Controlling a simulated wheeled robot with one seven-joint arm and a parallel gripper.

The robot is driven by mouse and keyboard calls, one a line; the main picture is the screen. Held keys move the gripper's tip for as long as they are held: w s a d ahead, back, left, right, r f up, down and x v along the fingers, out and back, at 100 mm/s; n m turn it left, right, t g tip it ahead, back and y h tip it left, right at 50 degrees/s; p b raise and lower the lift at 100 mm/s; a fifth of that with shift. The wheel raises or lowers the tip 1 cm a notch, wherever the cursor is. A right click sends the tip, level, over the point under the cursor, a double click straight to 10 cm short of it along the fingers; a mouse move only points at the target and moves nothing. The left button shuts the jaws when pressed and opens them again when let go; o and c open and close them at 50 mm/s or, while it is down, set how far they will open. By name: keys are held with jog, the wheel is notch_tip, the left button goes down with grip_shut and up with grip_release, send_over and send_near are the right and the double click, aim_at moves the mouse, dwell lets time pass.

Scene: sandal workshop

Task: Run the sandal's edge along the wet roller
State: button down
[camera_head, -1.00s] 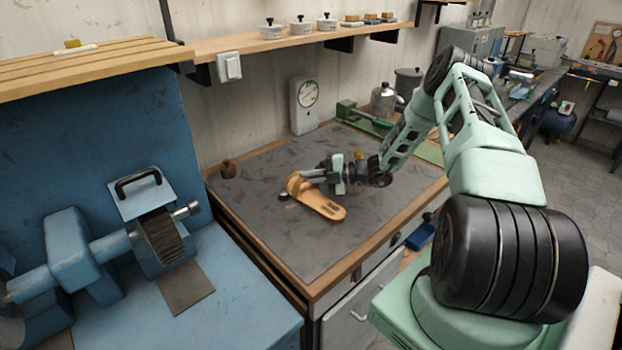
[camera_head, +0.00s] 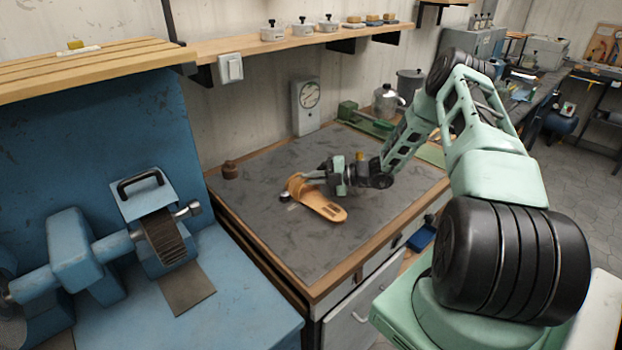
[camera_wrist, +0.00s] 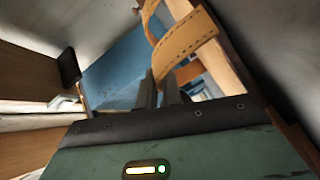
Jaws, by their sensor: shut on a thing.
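A tan sandal (camera_head: 322,208) with a strap hangs or lies over the grey bench top in the head view, its toe towards the lower right. My gripper (camera_head: 310,177) is shut on it at the strap end. In the wrist view my gripper (camera_wrist: 165,88) shows below the punched, stitched strap of the sandal (camera_wrist: 188,42). Whether the sole touches the bench is unclear. A dark ribbed roller (camera_head: 164,236) sits in the blue machine at the left, well apart from the sandal. I cannot tell whether it is wet.
The grey bench top (camera_head: 270,235) is mostly clear. A dial scale (camera_head: 306,107) and a metal pot (camera_head: 386,101) stand at the back. A wooden shelf (camera_head: 240,45) runs above.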

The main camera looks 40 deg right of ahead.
aim_at(299, 174)
jog(key=shift+w, duration=0.4)
jog(key=shift+w, duration=0.35)
jog(key=shift+w+b, duration=0.4)
jog(key=shift+w, duration=0.05)
dwell(0.5)
jog(key=shift+w, duration=0.35)
jog(key=shift+w, duration=0.5)
jog(key=shift+w+b, duration=0.35)
jog(key=shift+w, duration=0.15)
dwell(0.8)
jog(key=shift+w+a, duration=0.1)
jog(key=shift+w, duration=0.15)
dwell(0.6)
jog(key=shift+w+a, duration=0.1)
jog(key=shift+w, duration=0.25)
